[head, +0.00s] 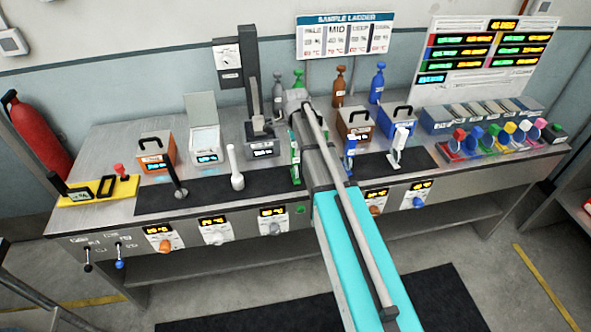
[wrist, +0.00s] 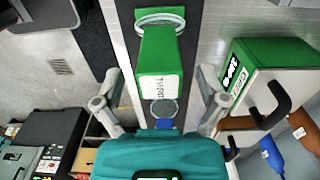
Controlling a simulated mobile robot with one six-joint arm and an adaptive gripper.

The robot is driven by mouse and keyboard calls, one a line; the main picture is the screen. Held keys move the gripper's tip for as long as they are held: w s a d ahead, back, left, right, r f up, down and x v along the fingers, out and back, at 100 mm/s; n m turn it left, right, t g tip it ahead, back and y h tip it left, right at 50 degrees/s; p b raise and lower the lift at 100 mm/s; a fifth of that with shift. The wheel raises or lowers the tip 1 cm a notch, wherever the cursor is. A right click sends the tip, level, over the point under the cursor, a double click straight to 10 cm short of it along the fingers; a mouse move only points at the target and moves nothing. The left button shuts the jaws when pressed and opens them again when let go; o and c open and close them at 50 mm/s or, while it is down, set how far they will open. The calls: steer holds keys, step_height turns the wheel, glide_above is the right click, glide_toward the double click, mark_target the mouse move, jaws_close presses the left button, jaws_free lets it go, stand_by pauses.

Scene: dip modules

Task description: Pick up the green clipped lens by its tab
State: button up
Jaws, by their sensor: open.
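The green clipped lens has a box-like green tab (wrist: 160,50) with a white label, in the middle of the wrist view. A pale ring (wrist: 183,20) shows at the tab's far end. In the head view the lens (head: 295,160) stands upright on the black mat, partly beside my arm. My gripper (wrist: 160,78) is open and empty. Its fingers lie to the left and right of the tab in the picture, with a visible gap on each side. I cannot tell the remaining height between fingertips and tab. My arm hides the gripper in the head view.
A blue clipped lens (head: 349,158) and a white one (head: 397,150) stand to the right on the mat. A green module (wrist: 262,80) with a black handle stands close to the right finger in the wrist view. A white rod-like tool (head: 236,168) stands to the left.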

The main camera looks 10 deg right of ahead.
steer(key=shift+f+b, duration=0.5)
steer(key=shift+f, duration=0.25)
jaws_close()
stand_by(0.4)
